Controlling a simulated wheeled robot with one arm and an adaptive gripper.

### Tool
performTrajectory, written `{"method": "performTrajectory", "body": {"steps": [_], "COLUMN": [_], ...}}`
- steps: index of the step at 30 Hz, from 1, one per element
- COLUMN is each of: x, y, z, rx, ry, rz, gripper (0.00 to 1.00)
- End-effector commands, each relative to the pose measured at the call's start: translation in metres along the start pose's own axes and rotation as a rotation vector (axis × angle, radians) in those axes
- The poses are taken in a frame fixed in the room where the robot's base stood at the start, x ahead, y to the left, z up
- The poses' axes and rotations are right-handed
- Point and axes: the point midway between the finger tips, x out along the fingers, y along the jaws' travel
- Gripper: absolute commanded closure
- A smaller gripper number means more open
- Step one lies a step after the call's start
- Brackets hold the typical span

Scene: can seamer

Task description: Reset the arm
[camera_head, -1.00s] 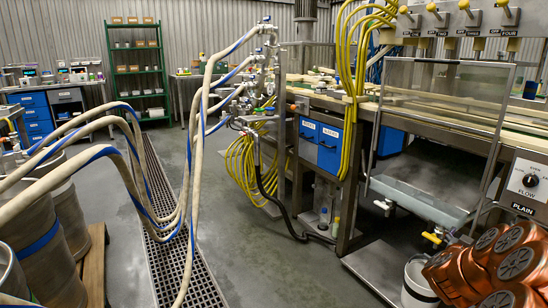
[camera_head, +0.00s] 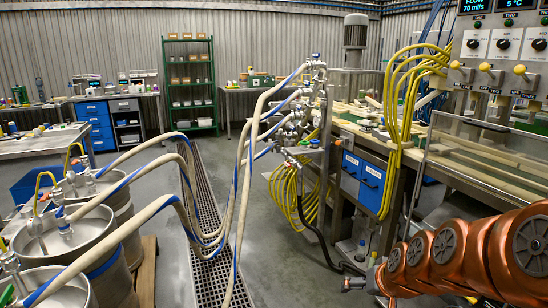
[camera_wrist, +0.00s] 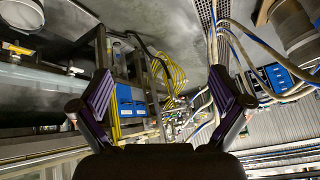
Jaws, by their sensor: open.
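My copper-coloured arm (camera_head: 450,255) reaches in from the right edge of the head view, low beside the filling bench. In the wrist view my gripper (camera_wrist: 161,88) is open, its two purple-padded fingers spread wide with nothing between them. The wrist picture is upside down, with floor at the top and the ribbed wall at the bottom. I cannot make out the fingers clearly in the head view.
The filling bench (camera_head: 475,155) with blue drawers (camera_head: 361,175) and yellow hoses (camera_head: 402,95) stands at the right. Pale hoses (camera_head: 150,207) run from kegs (camera_head: 92,240) at the left to a valve manifold (camera_head: 305,115). Grey floor (camera_head: 285,255) lies open between them, beside a drain grate (camera_head: 208,205).

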Motion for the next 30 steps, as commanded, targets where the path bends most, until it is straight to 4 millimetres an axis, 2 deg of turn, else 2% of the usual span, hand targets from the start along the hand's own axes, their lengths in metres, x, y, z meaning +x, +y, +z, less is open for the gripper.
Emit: {"method": "performTrajectory", "body": {"steps": [1,3,8,12,15,18,23,30], "x": [-0.027,-0.053,-0.116,-0.175,-0.213,-0.240,-0.262,-0.263], "y": [-0.014,-0.026,-0.043,-0.045,-0.042,-0.038,-0.034,-0.033], "z": [0.007,0.029,0.082,0.126,0.153,0.172,0.188,0.191], "rx": [-0.023,-0.049,-0.094,-0.117,-0.123,-0.123,-0.119,-0.118], "ry": [-0.051,-0.136,-0.333,-0.499,-0.599,-0.671,-0.730,-0.738], "rz": [-0.004,-0.005,0.019,0.067,0.103,0.136,0.164,0.168], "gripper": [0.00,0.00,0.00,0.00,0.00,0.00,0.00,0.01]}}
